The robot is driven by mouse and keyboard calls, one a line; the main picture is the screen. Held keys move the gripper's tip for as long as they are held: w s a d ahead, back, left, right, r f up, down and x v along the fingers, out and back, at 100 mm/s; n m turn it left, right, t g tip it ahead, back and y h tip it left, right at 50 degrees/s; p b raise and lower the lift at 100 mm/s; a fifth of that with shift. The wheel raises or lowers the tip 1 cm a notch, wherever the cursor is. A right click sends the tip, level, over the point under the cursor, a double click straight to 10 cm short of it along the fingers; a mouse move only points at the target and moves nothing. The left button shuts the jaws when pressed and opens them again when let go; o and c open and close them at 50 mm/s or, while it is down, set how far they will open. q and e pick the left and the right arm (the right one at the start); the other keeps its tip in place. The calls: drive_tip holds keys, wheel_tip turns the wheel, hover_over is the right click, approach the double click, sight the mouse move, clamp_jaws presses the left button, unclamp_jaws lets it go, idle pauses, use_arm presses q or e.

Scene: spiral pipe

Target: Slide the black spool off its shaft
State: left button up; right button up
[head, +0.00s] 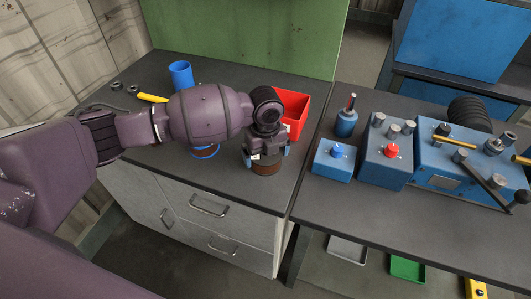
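A black ribbed cylinder (469,113), which looks like the spool, lies at the back of the blue machine (455,155) on the right table. Its shaft cannot be made out. My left gripper (266,160) points down over the front right of the left cabinet top, far to the left of that cylinder. Its blue-tipped fingers stand apart on either side of a dark and brown round thing (266,169). Whether they touch it cannot be told, as the gripper covers most of it. My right gripper is not in view.
A red bin (294,108), a blue cup (181,75) and a yellow-handled tool (152,98) are on the left cabinet top. Blue boxes with a blue knob (337,151) and a red knob (391,150) stand left of the machine. The right table's front strip is clear.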

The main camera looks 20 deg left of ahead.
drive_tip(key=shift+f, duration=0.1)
use_arm(q)
drive_tip(key=shift+r, duration=0.3)
wheel_tip(320, 180, up, 10)
drive_tip(key=p, duration=0.1)
drive_tip(key=shift+r+p, duration=0.15)
drive_tip(key=shift+p, duration=0.25)
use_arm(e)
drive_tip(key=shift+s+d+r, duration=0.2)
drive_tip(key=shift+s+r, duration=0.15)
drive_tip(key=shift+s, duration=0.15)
